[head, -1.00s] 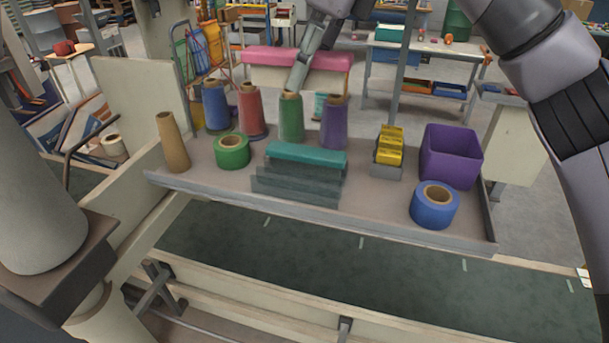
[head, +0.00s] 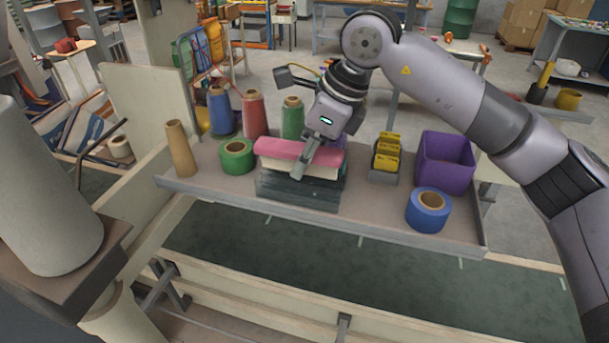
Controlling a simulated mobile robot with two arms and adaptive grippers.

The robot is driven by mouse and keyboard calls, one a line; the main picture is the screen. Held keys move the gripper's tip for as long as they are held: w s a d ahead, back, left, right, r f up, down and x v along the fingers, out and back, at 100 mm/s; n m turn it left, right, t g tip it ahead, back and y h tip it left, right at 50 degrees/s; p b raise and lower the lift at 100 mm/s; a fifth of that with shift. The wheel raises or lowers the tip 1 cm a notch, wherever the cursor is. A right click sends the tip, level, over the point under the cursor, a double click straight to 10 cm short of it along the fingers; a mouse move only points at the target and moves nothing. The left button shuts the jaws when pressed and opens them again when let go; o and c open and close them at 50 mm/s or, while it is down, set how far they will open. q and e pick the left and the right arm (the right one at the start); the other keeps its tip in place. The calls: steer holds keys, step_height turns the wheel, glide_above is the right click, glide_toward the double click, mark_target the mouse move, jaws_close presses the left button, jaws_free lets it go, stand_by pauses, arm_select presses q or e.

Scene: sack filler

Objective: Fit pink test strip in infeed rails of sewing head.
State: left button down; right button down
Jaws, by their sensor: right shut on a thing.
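The pink test strip (head: 285,148) is a wide band with a pink top and a cream lower part. My right gripper (head: 301,167) is shut on it near the middle. In the picture the strip lies over the dark stepped rack (head: 300,190) on the tray and hides the teal piece seen there earlier. I cannot tell whether the strip touches the rack. My left gripper is out of view. I cannot make out the sewing head or its infeed rails.
The grey tray (head: 385,220) holds thread cones, a green roll (head: 237,157), yellow cards (head: 387,150), a purple bin (head: 446,162) and a blue tape roll (head: 428,209). A green cone (head: 292,118) stands close behind the strip. A dark green surface (head: 400,275) below is clear.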

mark_target(305, 186)
step_height(305, 186, down, 6)
steer(key=shift+r+p, duration=0.15)
steer(key=shift+p, duration=0.65)
steer(key=shift+f, duration=0.25)
steer(key=shift+f, duration=0.1)
steer(key=shift+f+b, duration=0.1)
steer(key=shift+b, duration=0.2)
steer(key=c, duration=1.2)
jaws_free()
steer(key=shift+w, duration=0.1)
steer(key=shift+c, duration=0.2)
